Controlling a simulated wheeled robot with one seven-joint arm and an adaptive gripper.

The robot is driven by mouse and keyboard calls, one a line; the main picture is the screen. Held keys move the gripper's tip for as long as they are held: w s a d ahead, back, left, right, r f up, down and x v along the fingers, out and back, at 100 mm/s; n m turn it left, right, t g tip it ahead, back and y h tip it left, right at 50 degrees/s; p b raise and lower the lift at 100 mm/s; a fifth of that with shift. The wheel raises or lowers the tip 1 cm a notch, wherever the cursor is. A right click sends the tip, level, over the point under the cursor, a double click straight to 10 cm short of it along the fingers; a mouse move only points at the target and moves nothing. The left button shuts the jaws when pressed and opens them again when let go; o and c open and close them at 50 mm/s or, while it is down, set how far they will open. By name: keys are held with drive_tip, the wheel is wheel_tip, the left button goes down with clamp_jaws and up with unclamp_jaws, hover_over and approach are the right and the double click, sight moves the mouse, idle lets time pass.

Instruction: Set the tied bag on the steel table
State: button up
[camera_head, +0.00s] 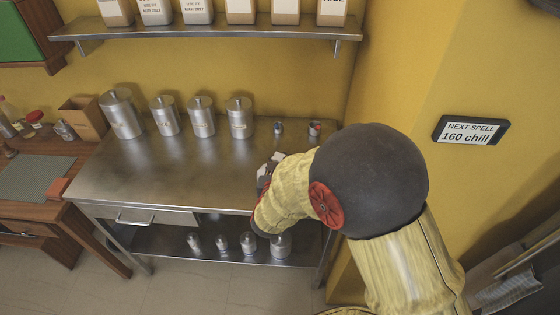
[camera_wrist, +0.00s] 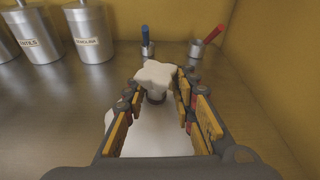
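The white tied bag (camera_wrist: 156,75) shows in the wrist view, with a gathered top, a dark tie around its neck and a pale body below. My gripper (camera_wrist: 158,88) has its fingers spread on either side of the bag's neck, with gaps showing beside the tie. Whether the gathered top touches the fingertips is hard to tell. In the head view the bag (camera_head: 276,157) is mostly hidden by my arm, above the right part of the steel table (camera_head: 190,175). Whether its base rests on the table is hidden.
Several lidded steel canisters (camera_head: 201,116) stand along the back of the table. Small pots with a blue handle (camera_wrist: 147,45) and a red handle (camera_wrist: 205,45) stand behind the bag. A yellow wall closes the right side. The table's front middle is clear.

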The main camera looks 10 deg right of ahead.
drive_tip(key=o, duration=0.4)
drive_tip(key=shift+c, duration=0.2)
drive_tip(key=shift+r, duration=0.1)
